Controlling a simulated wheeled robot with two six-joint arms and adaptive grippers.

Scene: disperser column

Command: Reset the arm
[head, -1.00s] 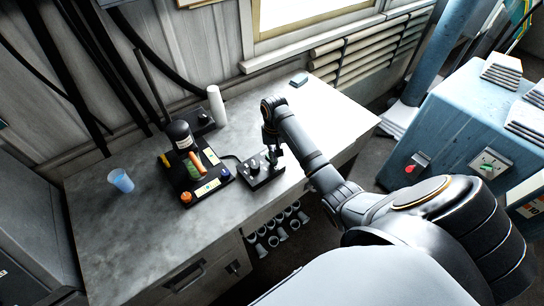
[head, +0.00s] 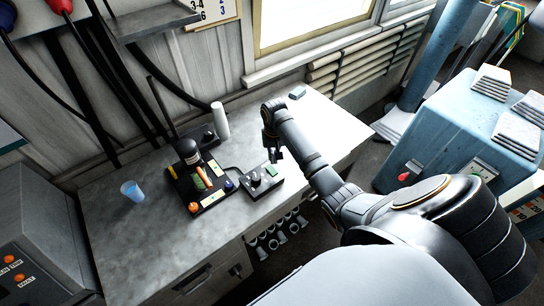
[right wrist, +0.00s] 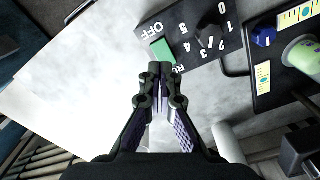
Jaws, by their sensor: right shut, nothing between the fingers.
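My right gripper (head: 277,158) is shut and empty. In the head view it hangs by the back edge of a black control box (head: 264,183) on the workbench. In the right wrist view the closed fingertips (right wrist: 160,68) lie just below the box's green switch (right wrist: 162,50) in the picture. A dark knob (right wrist: 210,35) sits amid the dial numbers. I cannot tell whether the fingertips touch the box. The disperser's black base (head: 213,203) stands left of the box, with a dark cylinder (head: 187,150) over it. My left gripper is not in view.
A blue cup (head: 132,191) stands at the left of the bench (head: 150,245). A white cylinder (head: 220,121) stands at the back. A blue cabinet (head: 440,130) is on the right. The bench's right part is mostly clear.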

